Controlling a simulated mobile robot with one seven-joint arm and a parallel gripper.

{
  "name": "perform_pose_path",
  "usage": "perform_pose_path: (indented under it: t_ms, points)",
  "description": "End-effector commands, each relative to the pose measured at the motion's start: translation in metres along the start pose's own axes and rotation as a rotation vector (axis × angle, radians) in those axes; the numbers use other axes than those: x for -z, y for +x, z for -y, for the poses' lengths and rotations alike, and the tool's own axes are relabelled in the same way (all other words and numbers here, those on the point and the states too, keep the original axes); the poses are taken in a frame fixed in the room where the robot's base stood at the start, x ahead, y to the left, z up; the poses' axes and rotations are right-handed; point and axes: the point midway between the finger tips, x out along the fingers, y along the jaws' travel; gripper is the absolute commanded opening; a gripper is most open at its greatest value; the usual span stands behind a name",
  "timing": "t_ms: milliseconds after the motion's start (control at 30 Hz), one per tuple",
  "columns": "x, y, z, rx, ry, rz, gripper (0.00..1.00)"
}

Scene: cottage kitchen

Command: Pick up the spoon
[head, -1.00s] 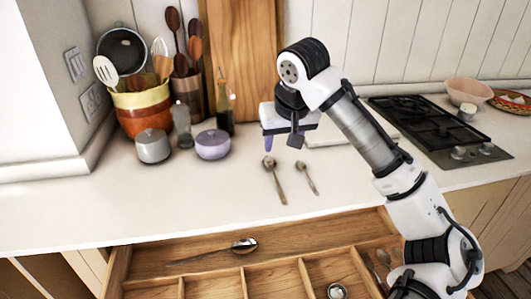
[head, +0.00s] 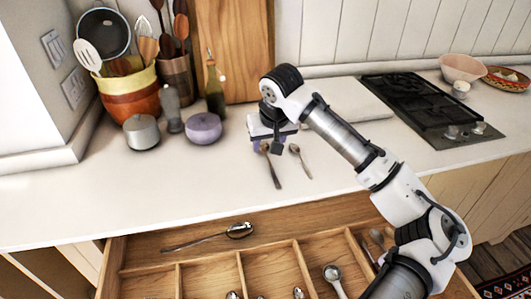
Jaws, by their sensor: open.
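Two spoons lie on the white countertop, a larger spoon (head: 273,172) and a smaller spoon (head: 303,163) to its right. My gripper (head: 271,148) is open, over the bowl end of the larger spoon and partly covering it in the head view. I cannot tell how high it is above the counter or whether it touches the spoon. The open drawer below holds more spoons: one with a dark handle (head: 238,230) in the back compartment, one at the right (head: 333,274), and others partly cut off at the bottom edge.
A lidded grey pot (head: 141,133), a purple pot (head: 203,129), a pepper mill (head: 171,110), an oil bottle (head: 214,90) and a striped utensil crock (head: 130,93) stand at the left. A black hob (head: 425,105) is at the right. The front counter is clear at left.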

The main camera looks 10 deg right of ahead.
Motion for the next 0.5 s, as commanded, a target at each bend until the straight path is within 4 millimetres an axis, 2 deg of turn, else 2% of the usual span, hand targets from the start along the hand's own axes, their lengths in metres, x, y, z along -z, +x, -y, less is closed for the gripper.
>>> perform_pose_path:
  t_ms: [233,500]
  points:
    - [0.000,0.031,0.002,-0.002,0.001,0.001,0.47]
    - [0.000,0.036,0.002,-0.001,0.001,0.000,0.47]
